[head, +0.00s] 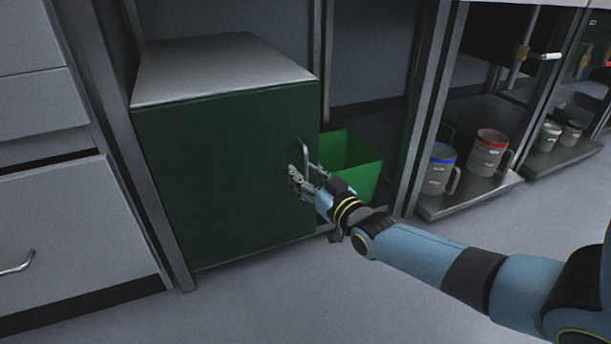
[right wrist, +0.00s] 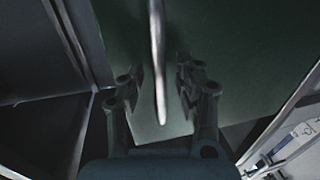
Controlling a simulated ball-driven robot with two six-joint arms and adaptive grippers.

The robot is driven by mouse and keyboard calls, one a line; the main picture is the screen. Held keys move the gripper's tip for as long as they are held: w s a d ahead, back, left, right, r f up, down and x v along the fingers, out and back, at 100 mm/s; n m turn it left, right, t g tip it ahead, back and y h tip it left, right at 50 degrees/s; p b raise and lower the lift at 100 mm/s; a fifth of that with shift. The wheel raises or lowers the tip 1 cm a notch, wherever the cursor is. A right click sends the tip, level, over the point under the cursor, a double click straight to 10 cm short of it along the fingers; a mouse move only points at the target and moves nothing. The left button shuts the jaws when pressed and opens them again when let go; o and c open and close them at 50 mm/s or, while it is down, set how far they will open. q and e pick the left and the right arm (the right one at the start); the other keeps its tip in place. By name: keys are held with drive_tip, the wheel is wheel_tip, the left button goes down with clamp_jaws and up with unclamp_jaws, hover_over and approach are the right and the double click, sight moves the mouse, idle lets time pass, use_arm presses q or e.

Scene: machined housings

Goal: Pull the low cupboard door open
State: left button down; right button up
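The low cupboard has a dark green door (head: 225,175) that is shut in the head view. A vertical bar handle (head: 305,152) sits near its right edge. My right gripper (head: 302,180) is at the handle's lower part. In the right wrist view the handle (right wrist: 158,60) runs between the two fingers of my right gripper (right wrist: 160,85), with a gap on both sides, so the fingers are open around it. The green door (right wrist: 235,45) fills the background there. My left gripper is not in the head view.
A bright green bin (head: 350,160) stands right of the cupboard. Mugs with a blue rim (head: 438,170) and a red rim (head: 488,152) stand on a low shelf (head: 470,195). Grey drawers (head: 50,215) are at the left. The floor (head: 300,300) before the door is clear.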

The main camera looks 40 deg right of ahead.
clamp_jaws()
drive_tip(key=shift+s, duration=0.1)
idle(0.5)
